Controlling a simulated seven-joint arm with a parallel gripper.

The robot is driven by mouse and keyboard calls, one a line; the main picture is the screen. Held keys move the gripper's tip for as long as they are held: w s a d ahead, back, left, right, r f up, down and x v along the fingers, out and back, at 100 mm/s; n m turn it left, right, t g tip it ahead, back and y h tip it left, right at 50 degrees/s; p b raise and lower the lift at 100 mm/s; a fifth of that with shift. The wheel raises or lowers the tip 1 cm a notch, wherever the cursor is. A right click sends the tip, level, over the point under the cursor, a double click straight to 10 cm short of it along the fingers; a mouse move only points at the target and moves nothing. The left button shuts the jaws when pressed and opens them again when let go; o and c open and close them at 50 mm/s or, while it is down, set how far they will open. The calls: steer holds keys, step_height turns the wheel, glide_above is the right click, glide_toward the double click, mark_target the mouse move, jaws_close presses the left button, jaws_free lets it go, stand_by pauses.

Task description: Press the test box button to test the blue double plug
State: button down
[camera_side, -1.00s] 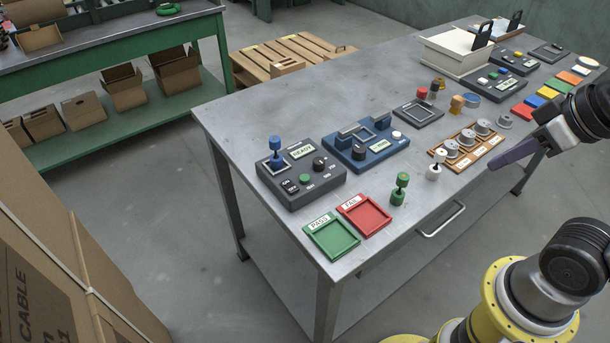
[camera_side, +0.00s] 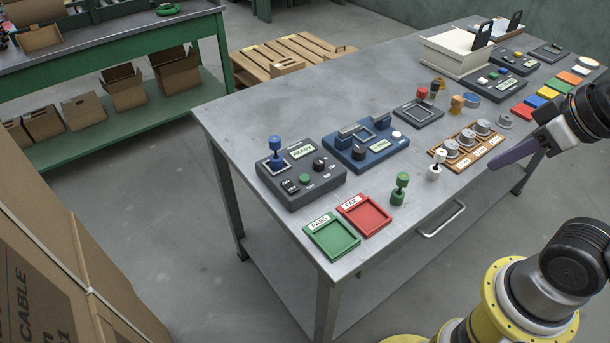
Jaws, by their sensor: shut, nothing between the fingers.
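The dark grey test box (camera_side: 300,174) stands near the left edge of the metal table. The blue double plug (camera_side: 275,150) stands upright on its back left part. The box has a green button (camera_side: 304,179) on top, a black knob (camera_side: 319,163), a small switch (camera_side: 290,187) and a lit display (camera_side: 302,150) that appears to read READY. My gripper (camera_side: 494,165) is at the right, near the table's right edge, well away from the box. Its purple fingers are shut and empty, pointing left.
Green PASS tray (camera_side: 334,254) and red FAIL tray (camera_side: 385,233) lie at the table's front. A green double plug (camera_side: 399,189) and a white one (camera_side: 435,165) stand beside them. A blue device (camera_side: 381,158) and a wooden spool rack (camera_side: 493,152) lie between my gripper and the box.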

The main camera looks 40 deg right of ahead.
steer(key=w+a+r+m+t+y, duration=0.1)
steer(key=w+a+r+t, duration=0.2)
steer(key=w, duration=0.4)
steer(key=w+a+r+m+t+y, duration=0.1)
steer(key=w+a+r+m+t, duration=0.1)
steer(key=w+r, duration=0.35)
steer(key=w+a+r+m+t+y, duration=0.1)
steer(key=w+a+r+t, duration=0.15)
steer(key=w, duration=0.65)
steer(key=w+a+f+m+g+h, duration=0.1)
steer(key=w+a+f+m+g, duration=0.1)
steer(key=f, duration=0.6)
steer(key=w+a+f+m+g+h, duration=0.1)
steer(key=w+a+f+g, duration=0.1)
steer(key=w+a+f, duration=0.3)
step_height(320, 180, down, 4)
steer(key=shift+a+r+m, duration=0.1)
steer(key=shift+a+m, duration=0.3)
steer(key=shift+a, duration=0.7)
steer(key=shift+f, duration=0.2)
